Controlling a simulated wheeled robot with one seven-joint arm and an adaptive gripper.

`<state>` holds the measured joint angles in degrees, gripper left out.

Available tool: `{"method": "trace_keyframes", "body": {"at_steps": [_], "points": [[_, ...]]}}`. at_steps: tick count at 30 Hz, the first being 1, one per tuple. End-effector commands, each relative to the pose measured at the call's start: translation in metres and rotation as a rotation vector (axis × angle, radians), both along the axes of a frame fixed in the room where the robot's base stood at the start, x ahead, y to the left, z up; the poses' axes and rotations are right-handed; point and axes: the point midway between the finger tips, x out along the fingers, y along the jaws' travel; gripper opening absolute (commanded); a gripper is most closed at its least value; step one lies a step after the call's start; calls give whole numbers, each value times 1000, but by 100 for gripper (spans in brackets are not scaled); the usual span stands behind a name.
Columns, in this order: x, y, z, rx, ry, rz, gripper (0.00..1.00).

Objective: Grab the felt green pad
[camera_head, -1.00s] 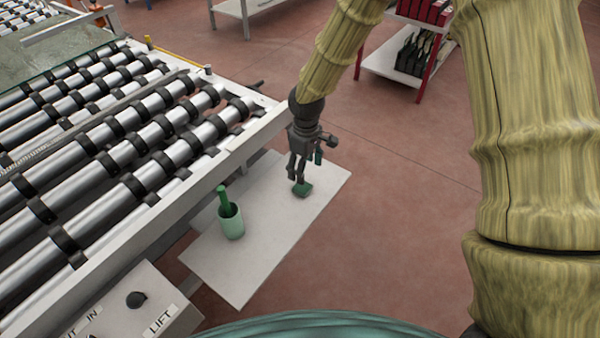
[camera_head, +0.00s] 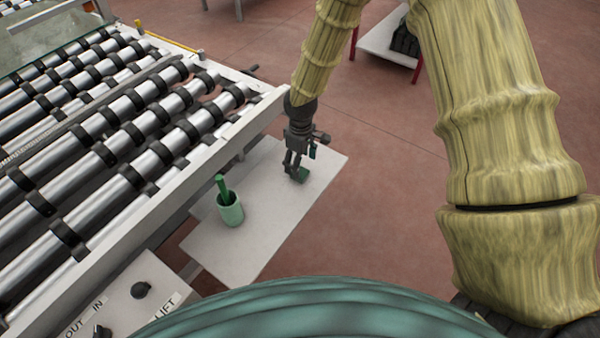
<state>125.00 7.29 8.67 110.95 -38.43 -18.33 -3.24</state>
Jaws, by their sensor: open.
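The white table (camera_head: 262,236) is mostly bare. A pale green cup (camera_head: 230,211) with a green stick-like handle (camera_head: 221,186) stands on its left part. The roller conveyor (camera_head: 110,150) borders the table on the left, with a control panel (camera_head: 125,295) in front.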

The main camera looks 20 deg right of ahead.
Motion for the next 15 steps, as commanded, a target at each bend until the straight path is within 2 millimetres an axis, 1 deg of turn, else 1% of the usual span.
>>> {"method": "trace_keyframes", "body": {"at_steps": [10, 15], "points": [[-1, 2, -30, -1, 2, 3, 70], [-1, 2, -42, -1, 1, 2, 70]]}}
